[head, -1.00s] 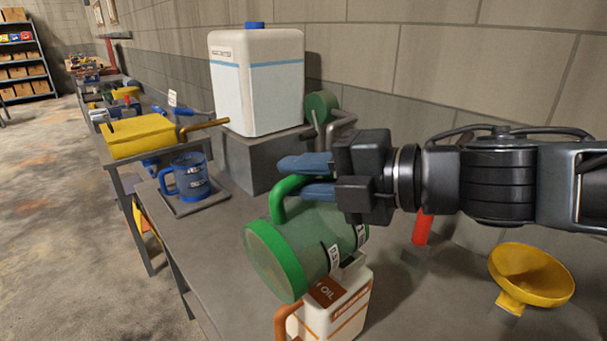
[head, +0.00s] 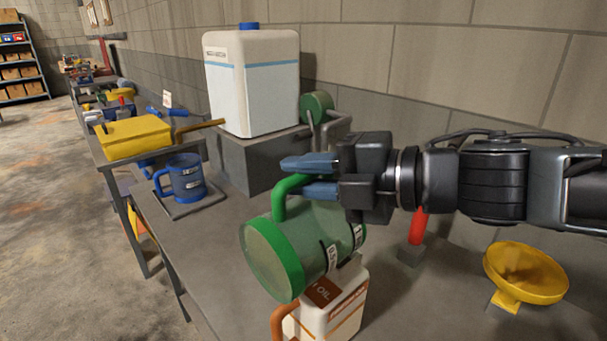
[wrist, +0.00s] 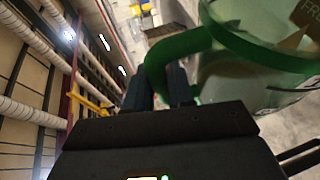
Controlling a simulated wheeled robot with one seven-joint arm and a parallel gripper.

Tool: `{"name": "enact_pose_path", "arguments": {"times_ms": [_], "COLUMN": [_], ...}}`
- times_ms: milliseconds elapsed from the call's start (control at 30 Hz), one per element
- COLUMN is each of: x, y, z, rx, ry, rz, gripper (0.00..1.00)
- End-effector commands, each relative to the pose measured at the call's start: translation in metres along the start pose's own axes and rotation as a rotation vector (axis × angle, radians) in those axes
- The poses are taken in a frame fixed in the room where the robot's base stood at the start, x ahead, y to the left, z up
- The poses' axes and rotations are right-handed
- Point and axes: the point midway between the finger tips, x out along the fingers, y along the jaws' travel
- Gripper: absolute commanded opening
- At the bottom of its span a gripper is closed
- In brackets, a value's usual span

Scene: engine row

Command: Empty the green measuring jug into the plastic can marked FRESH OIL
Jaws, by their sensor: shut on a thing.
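The green measuring jug (head: 312,237) is tipped far over on its side, its green base towards the lower left and its mouth end towards the right. My gripper (head: 306,175) is shut on the jug's green handle, which also shows in the wrist view (wrist: 180,48). The jug is above the white plastic can (head: 343,312), which has an orange handle and a label ending in OIL. The jug hides the can's top. I cannot see the jug's mouth or any stream of liquid.
A large white canister (head: 250,85) with a blue cap stands on a grey block (head: 238,165). A blue jug (head: 186,180) sits on a tray at the left. A yellow funnel (head: 526,275) and a red-handled thing (head: 417,226) are at the right. The left bench front is clear.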

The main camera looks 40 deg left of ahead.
Motion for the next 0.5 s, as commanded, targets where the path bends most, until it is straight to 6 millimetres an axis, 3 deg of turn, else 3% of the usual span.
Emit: {"name": "enact_pose_path", "arguments": {"times_ms": [500], "x": [-0.0017], "y": [-0.0016], "z": [0.0054], "rx": [0.034], "ry": [0.008], "rz": [0.015], "gripper": [0.0]}}
